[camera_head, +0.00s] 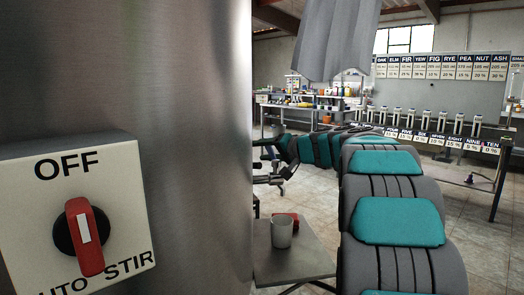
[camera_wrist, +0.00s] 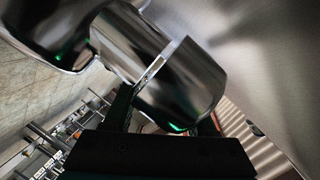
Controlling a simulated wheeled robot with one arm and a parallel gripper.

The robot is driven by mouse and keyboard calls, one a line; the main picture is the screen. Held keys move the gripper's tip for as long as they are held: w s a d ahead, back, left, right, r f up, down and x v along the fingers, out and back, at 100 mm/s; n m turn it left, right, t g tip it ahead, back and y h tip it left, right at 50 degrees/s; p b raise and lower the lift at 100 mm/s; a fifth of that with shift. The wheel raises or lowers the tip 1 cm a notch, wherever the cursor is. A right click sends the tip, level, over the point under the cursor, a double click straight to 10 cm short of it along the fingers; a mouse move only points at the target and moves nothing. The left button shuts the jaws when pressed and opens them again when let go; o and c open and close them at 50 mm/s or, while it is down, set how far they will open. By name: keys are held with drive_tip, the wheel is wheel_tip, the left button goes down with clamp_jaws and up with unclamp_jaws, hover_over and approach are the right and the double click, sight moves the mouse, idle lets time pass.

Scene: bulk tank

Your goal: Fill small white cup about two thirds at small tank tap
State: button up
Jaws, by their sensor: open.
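A small pale cup (camera_head: 281,232) stands upright on a small grey side table (camera_head: 296,262) in the head view, beside the big steel tank. I cannot see inside it. My gripper (camera_wrist: 165,112) shows in the wrist view with its dark fingers apart. A shiny steel cylinder (camera_wrist: 182,85) lies just beyond and partly between the fingers; whether they touch it I cannot tell. Another dark, shiny rounded steel piece (camera_wrist: 60,30) is at the upper left. I cannot tell whether either piece belongs to the tap.
The steel tank (camera_head: 180,90) fills the left, with a red-knobbed switch box (camera_head: 85,225) marked OFF and AUTO STIR. A red object (camera_head: 290,217) sits behind the cup. A grey cloth (camera_head: 335,40) hangs above. A long labelled bench (camera_head: 440,135) and a cluttered shelf (camera_head: 310,102) stand behind.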

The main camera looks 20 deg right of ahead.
drive_tip(key=shift+w, duration=0.15)
drive_tip(key=shift+c, duration=0.4)
drive_tip(key=shift+f, duration=0.1)
clamp_jaws()
idle(0.9)
